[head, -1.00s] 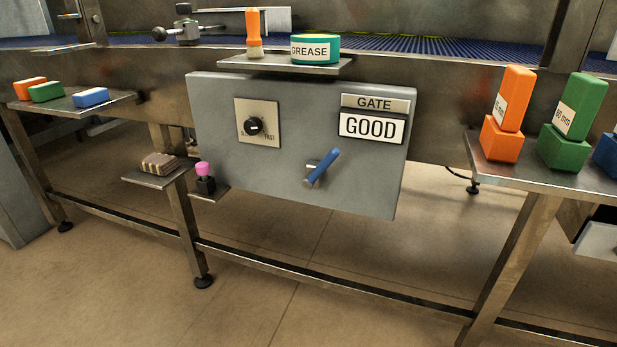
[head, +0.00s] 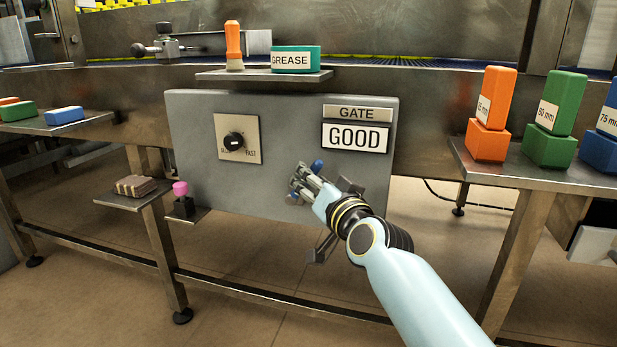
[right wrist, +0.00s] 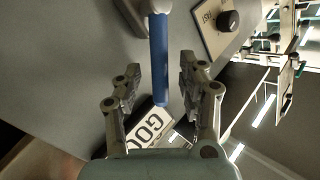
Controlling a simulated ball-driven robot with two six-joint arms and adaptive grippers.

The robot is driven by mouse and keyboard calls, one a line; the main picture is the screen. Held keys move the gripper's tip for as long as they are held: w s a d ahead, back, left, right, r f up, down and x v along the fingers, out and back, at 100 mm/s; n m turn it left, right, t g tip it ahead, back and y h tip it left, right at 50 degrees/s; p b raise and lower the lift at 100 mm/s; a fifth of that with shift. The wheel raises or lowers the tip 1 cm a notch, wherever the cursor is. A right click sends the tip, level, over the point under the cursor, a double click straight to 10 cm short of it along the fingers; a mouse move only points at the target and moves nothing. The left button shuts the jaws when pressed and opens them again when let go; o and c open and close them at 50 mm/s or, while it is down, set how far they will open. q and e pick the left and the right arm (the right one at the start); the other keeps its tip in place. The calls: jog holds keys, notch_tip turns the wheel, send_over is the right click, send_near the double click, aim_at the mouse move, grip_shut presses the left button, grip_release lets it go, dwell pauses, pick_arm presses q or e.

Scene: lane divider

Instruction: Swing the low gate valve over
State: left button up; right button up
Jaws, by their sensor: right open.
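The gate valve's blue lever is mostly hidden behind my right gripper in the head view; its blue tip (head: 317,166) shows just above the fingers. My right gripper (head: 300,180) is in front of the grey panel (head: 215,180), below the GOOD sign (head: 355,137). In the right wrist view the blue lever (right wrist: 159,60) lies between the two open fingers (right wrist: 156,85), with a gap on each side. Its grey pivot mount is at the top of that view. My left gripper is in neither view.
A dial (head: 234,141) is on the panel's left. Above the panel, a shelf (head: 265,76) holds a brush (head: 233,45) and a grease tin (head: 296,60). A pink-topped item (head: 181,190) sits at lower left. Orange, green and blue blocks stand on the right shelf (head: 500,173).

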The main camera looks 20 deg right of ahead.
jog(key=shift+w+a, duration=0.1)
jog(key=shift+w, duration=1.1)
grip_shut()
